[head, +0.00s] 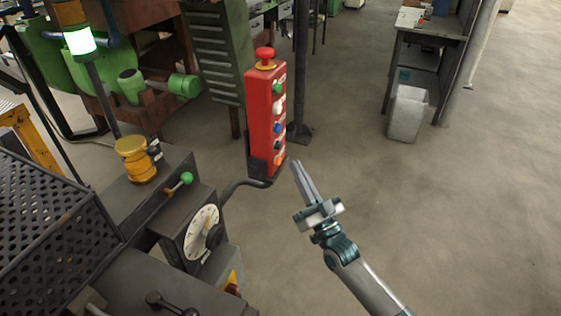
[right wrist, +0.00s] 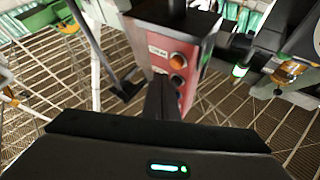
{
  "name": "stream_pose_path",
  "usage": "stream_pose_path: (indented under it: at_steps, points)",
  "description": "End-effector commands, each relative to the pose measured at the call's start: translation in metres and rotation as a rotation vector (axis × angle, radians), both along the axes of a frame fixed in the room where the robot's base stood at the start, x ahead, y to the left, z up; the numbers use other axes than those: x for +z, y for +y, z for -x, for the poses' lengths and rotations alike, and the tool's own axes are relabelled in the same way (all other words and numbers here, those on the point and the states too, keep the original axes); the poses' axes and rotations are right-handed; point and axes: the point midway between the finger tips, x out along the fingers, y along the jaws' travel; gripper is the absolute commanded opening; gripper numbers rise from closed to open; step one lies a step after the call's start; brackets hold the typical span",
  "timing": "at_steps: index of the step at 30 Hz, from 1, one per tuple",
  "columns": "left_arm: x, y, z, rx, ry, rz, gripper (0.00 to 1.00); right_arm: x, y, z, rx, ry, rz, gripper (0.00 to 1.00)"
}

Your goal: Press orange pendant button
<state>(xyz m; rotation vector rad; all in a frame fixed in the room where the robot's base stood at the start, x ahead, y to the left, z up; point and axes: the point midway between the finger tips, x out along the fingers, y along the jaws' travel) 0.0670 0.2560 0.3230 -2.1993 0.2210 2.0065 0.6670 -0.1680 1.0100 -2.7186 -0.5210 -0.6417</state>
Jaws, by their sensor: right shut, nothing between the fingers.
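A red pendant (head: 258,115) stands upright in a dark bracket, with a column of coloured buttons on its face. The orange button (head: 278,160) is the lowest, below a black, a blue, a white and a green one. My right gripper (head: 296,163) is shut and empty, its fingertips just right of the orange button; I cannot tell whether they touch it. In the right wrist view the pendant (right wrist: 187,95) appears beyond the dark fingers (right wrist: 160,98), which partly cover its face. My left gripper is not in view.
A red mushroom knob (head: 264,55) tops the pendant. A bent pipe (head: 240,184) joins it to a dark machine with a dial (head: 201,230) and a green-knobbed lever (head: 186,178). A grey bin (head: 407,113) stands by a desk at upper right. The floor at right is clear.

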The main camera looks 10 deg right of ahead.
Motion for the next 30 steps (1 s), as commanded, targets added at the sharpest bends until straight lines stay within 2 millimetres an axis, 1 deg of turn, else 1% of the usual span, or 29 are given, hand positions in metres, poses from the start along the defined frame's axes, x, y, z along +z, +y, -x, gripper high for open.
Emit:
stream_pose_path:
  at_steps: [9,15,30]
  points:
    - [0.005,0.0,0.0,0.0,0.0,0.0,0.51,0.0,-0.022,0.015,0.0,0.002,0.002,0.0]
    - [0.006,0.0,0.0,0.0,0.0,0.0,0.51,0.0,-0.032,0.022,0.001,0.001,0.001,0.0]
    - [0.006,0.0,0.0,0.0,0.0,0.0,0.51,0.0,-0.034,0.023,0.0,0.001,0.0,0.0]
